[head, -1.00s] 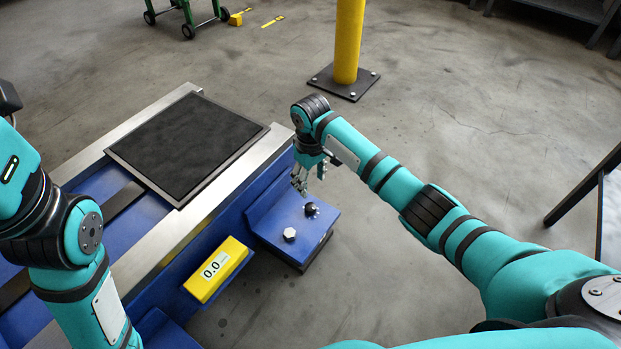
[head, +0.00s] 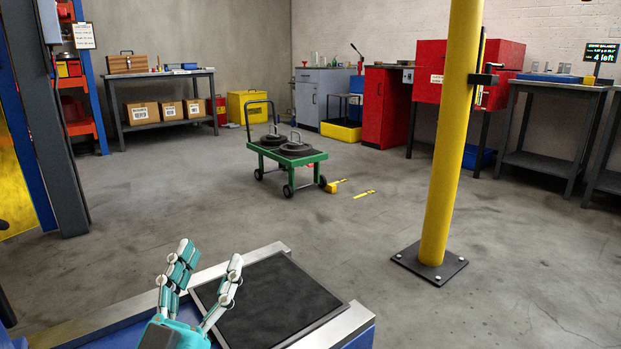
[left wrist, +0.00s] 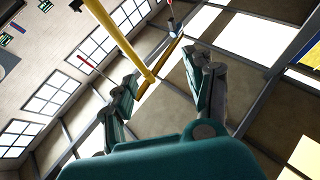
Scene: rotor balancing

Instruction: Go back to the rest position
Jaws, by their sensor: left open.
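My left gripper (head: 205,280) stands in the lower left of the head view, fingers pointing up. Its teal and white fingers are spread, with nothing between them. It appears in front of the near-left part of the black mat (head: 270,303) on the blue and steel bench. In the left wrist view the open fingers (left wrist: 165,95) point towards the ceiling and windows, with empty space between them. My right gripper is in neither current view.
A yellow post (head: 450,140) on a dark base plate stands at the right. A green cart (head: 287,155) with black discs stands mid-floor, a yellow chock (head: 331,187) beside it. Workbenches and a red cabinet (head: 385,107) line the back.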

